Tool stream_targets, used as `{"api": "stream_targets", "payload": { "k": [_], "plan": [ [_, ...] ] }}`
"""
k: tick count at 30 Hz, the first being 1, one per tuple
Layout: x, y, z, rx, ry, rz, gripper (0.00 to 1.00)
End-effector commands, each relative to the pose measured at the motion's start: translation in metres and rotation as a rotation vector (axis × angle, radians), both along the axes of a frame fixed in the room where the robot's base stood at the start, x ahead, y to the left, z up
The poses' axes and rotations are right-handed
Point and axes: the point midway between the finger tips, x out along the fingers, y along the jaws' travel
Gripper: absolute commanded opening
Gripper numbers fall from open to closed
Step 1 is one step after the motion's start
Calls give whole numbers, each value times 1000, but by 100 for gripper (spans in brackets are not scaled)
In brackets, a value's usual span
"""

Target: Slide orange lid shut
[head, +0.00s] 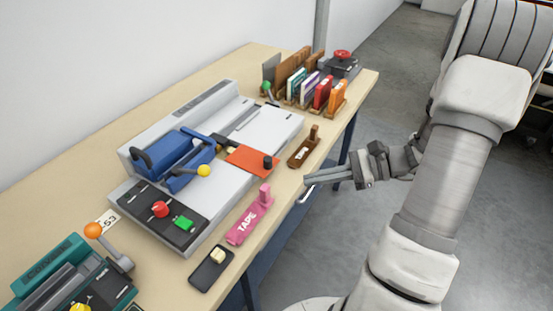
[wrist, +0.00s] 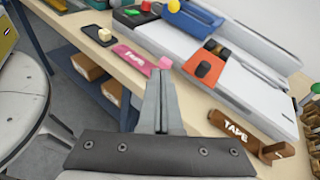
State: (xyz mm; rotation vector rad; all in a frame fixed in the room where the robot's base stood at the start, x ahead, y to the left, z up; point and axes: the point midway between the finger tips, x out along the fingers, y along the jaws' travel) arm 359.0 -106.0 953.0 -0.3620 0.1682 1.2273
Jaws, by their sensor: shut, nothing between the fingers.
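My gripper (head: 308,182) is shut and empty. It is off the front edge of the table, to the right of the lid and apart from it. In the wrist view the fingers (wrist: 161,72) point toward the machine.
A pink tape holder (head: 250,215) and a brown tape holder (head: 303,150) lie along the front edge by the machine. A black block (head: 211,269) lies nearer. A teal machine (head: 63,274) stands at left, and upright coloured books (head: 322,92) stand at the far end.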

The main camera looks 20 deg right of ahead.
Motion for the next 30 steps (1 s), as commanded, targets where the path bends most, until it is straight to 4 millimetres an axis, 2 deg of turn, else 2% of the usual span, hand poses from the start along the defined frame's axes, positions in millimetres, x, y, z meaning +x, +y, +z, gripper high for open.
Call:
{"api": "stream_targets", "payload": {
  "k": [1,6,9,13,17,20,30],
  "plan": [
    [1,-12,-12,75,11,-73,0],
    [5,-46,-31,270,10,-272,0],
    [5,-60,-38,336,4,-343,0],
    [5,-67,-42,374,-2,-386,0],
    [12,-61,-42,378,-2,-389,0],
    [22,-48,-42,377,-2,-386,0],
    [69,7,-42,375,-1,-384,0]
  ]
}}
